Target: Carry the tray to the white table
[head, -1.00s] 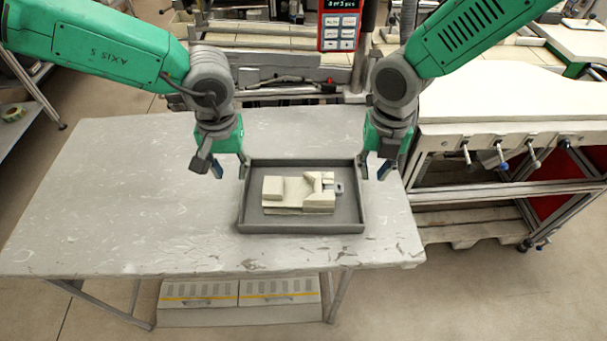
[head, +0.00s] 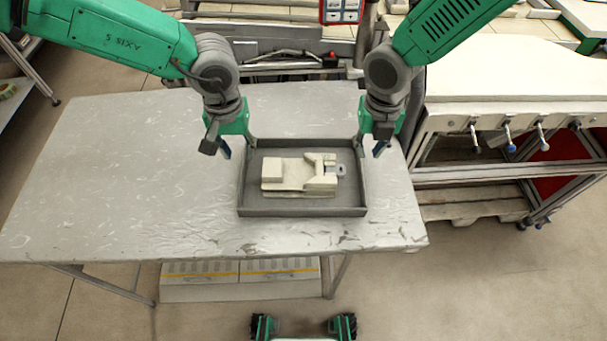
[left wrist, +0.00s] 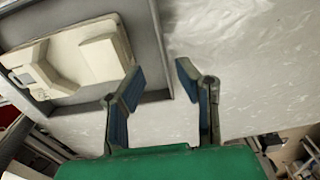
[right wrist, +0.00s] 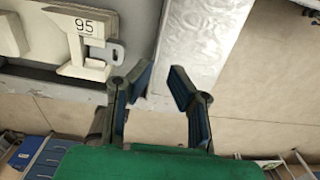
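The dark grey tray (head: 300,212) lies flat on the grey, chipped table (head: 120,190). It holds a cream moulded part (head: 285,174). My left gripper (head: 237,148) is at the tray's left wall, fingers pointing down and apart. In the left wrist view the tray wall (left wrist: 164,45) runs between the open fingertips. My right gripper (head: 371,148) is at the tray's right wall, fingers apart. In the right wrist view the tray (right wrist: 70,90) edge lies by the left finger; contact cannot be told. A white-topped table (head: 500,83) stands to the right.
The white table's top is clear; clamps with knobs (head: 508,140) hang along its front edge. A gap of floor separates it from the grey table's front right. Storage boxes (head: 240,280) sit under the grey table. A red-framed display (head: 342,10) stands behind.

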